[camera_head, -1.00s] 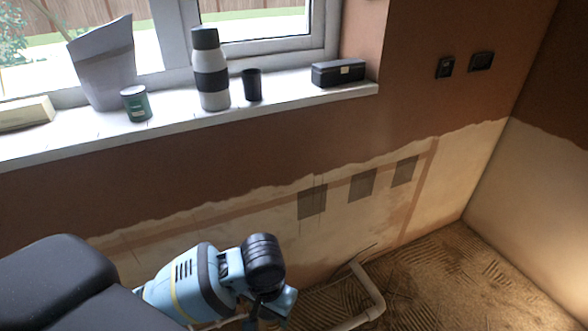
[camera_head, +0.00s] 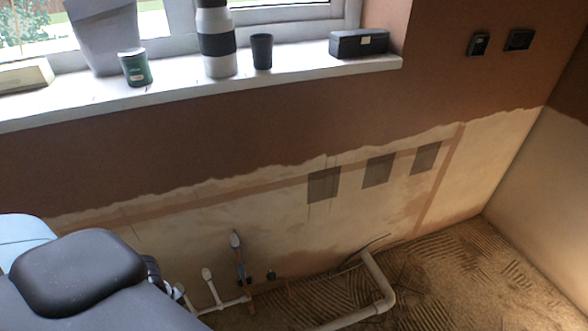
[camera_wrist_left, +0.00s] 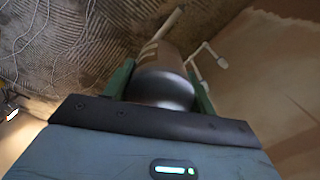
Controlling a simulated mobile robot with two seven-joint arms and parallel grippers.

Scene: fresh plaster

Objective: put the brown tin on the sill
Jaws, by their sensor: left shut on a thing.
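The white sill (camera_head: 300,63) runs under the window across the top of the head view. In the left wrist view my left gripper (camera_wrist_left: 160,70) has its green fingers shut on either side of a cylinder, which looks like the brown tin (camera_wrist_left: 163,86). Its rounded, shiny end faces the camera and a brownish side with a pale band shows beyond. In the head view the tin and the fingers are hidden; only part of my arm shows at the lower left, below the sill. My right gripper is not in view.
On the sill stand a cream block (camera_head: 22,75), a grey bag (camera_head: 105,38), a green tin (camera_head: 135,68), a banded bottle (camera_head: 215,42), a black cup (camera_head: 262,52) and a black box (camera_head: 358,43). Bare sill shows between cup and box. Pipes (camera_head: 375,275) rise near the floor.

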